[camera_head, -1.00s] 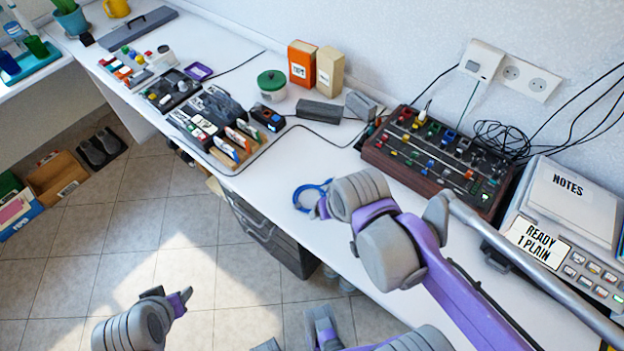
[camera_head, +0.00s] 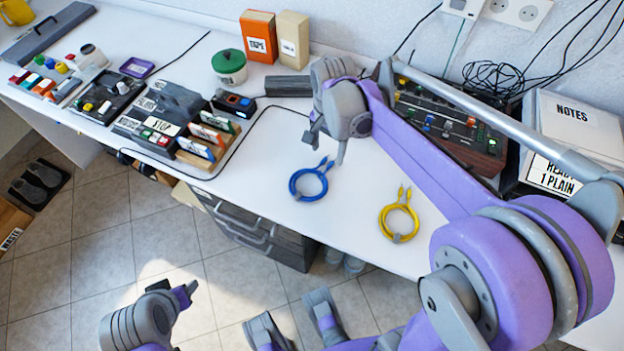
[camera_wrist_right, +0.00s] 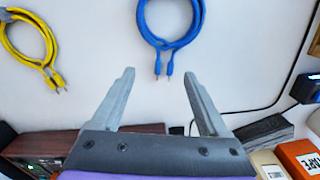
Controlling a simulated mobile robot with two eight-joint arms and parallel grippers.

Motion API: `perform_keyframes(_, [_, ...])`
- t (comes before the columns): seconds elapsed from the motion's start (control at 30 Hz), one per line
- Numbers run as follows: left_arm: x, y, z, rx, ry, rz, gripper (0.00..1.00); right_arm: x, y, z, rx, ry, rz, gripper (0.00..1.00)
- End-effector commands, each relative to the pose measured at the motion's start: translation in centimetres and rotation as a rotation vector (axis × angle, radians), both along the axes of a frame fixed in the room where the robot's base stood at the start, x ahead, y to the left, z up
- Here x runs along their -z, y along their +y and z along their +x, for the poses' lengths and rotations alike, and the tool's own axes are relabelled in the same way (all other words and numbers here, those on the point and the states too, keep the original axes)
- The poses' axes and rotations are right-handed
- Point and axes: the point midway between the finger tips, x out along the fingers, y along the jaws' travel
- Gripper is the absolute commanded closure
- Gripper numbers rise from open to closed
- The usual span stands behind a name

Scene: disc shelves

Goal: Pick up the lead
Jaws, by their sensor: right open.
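A coiled blue lead (camera_head: 294,187) lies on the white table, its two plugs toward the back. A coiled yellow lead (camera_head: 383,222) lies to its right. My right gripper (camera_head: 326,150) is open and empty, above the table just behind the blue lead. In the right wrist view the blue lead (camera_wrist_right: 143,25) shows beyond the open fingers (camera_wrist_right: 159,73), its plugs pointing toward the gap between them and apart from them. The yellow lead (camera_wrist_right: 48,45) is at the upper left there. My left gripper (camera_head: 183,292) is low over the floor at the bottom; its jaws are unclear.
A brown mixer (camera_head: 465,130) stands behind my right arm. A green-lidded pot (camera_head: 229,68), an orange box (camera_head: 258,38) and a beige box (camera_head: 291,38) stand at the back. A rack of labelled cards (camera_head: 203,140) is left of the leads. The table between is clear.

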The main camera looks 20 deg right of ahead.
Motion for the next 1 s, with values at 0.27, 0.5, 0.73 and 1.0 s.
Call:
perform_keyframes(0.27, [0.8, 0.0, 0.0, 0.000, 0.003, 0.000, 0.46, 2.7, 0.4, 0.3, -0.002, 0.000, 0.000, 0.22])
perform_keyframes(0.5, [1.7, 0.0, 0.0, 0.000, 0.006, 0.000, 0.46, 5.9, 0.6, 0.6, -0.001, 0.000, 0.000, 0.22])
perform_keyframes(0.73, [1.7, 0.0, 0.0, 0.000, 0.006, 0.000, 0.46, 6.2, 0.6, 0.5, -0.001, -0.001, 0.000, 0.22])
perform_keyframes(1.0, [1.7, 0.0, 0.0, 0.000, 0.005, 0.000, 0.46, 6.2, 0.6, 0.5, -0.002, -0.001, 0.000, 0.60])
